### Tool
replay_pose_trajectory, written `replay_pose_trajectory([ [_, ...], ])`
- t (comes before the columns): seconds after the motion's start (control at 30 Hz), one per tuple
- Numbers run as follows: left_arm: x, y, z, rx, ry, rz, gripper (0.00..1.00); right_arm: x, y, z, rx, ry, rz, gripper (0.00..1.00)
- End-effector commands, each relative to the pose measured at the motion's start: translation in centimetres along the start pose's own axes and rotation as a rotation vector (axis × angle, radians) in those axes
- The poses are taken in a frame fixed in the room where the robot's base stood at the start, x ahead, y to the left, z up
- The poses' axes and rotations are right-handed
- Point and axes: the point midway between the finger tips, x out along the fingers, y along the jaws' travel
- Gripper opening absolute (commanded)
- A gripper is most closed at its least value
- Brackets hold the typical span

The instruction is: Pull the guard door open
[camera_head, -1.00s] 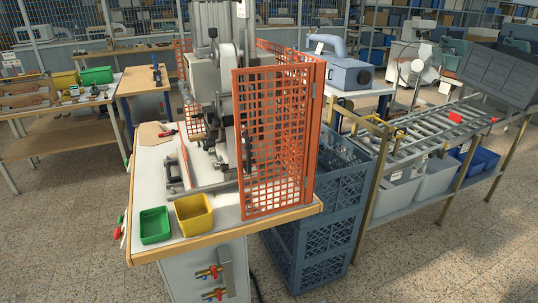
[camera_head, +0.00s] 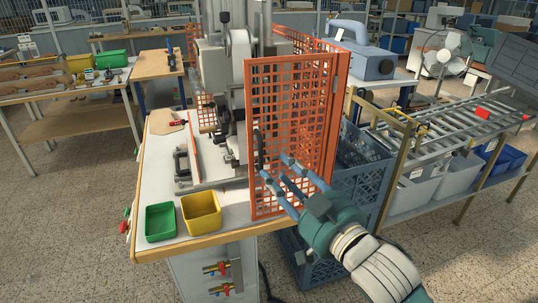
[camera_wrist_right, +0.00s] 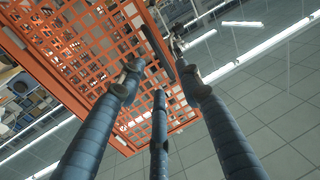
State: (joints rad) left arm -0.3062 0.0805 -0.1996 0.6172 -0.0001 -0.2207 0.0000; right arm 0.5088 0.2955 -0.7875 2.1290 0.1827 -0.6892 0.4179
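The guard door (camera_head: 292,63) is an orange mesh panel at the front right of the machine (camera_head: 227,88); it stands across the table's right part. A dark upright handle (camera_head: 259,148) sits near its left edge. My right gripper (camera_head: 276,170) reaches in from the lower right, its fingers spread and empty in front of the door, just right of and below the handle. In the right wrist view, the fingers (camera_wrist_right: 160,80) point at the mesh, with the dark handle bar (camera_wrist_right: 157,38) beyond them; contact cannot be told. My left gripper is out of view.
A green bin (camera_head: 160,222) and a yellow bin (camera_head: 201,212) stand on the table's front left of the door. Blue crates (camera_head: 358,190) are stacked close to the right. A roller conveyor (camera_head: 440,130) stands further right. Floor in front is open.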

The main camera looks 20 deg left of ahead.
Motion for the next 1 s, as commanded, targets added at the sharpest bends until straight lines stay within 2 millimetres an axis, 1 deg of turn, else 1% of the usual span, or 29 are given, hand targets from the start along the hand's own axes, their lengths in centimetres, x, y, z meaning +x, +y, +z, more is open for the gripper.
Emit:
replay_pose_trajectory([
  [0.03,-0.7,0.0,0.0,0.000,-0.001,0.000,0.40,1.1,-0.1,-0.4,0.000,0.000,-0.001,0.35],
  [0.1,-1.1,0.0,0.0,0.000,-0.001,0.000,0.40,2.4,-0.1,-0.4,0.001,0.000,-0.001,0.35],
  [0.2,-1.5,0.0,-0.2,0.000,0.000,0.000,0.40,4.0,0.0,-0.3,0.000,0.000,0.000,0.35],
  [0.3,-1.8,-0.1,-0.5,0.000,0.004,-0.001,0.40,5.2,0.0,-0.2,0.000,0.001,0.000,0.35],
  [0.5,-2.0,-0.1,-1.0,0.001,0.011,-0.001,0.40,6.1,0.0,0.0,-0.001,0.000,0.000,0.35],
  [0.73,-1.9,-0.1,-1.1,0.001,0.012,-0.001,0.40,6.2,0.0,0.0,-0.001,0.001,0.000,0.35],
  [0.87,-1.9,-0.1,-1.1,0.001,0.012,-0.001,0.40,6.2,0.0,0.0,-0.001,0.001,0.000,0.09],
  [0.9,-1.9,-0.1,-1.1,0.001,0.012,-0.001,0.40,6.1,0.0,0.0,-0.001,0.001,0.000,0.01],
  [1.0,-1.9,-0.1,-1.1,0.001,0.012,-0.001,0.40,6.1,0.0,0.0,-0.001,0.001,0.000,0.00],
])
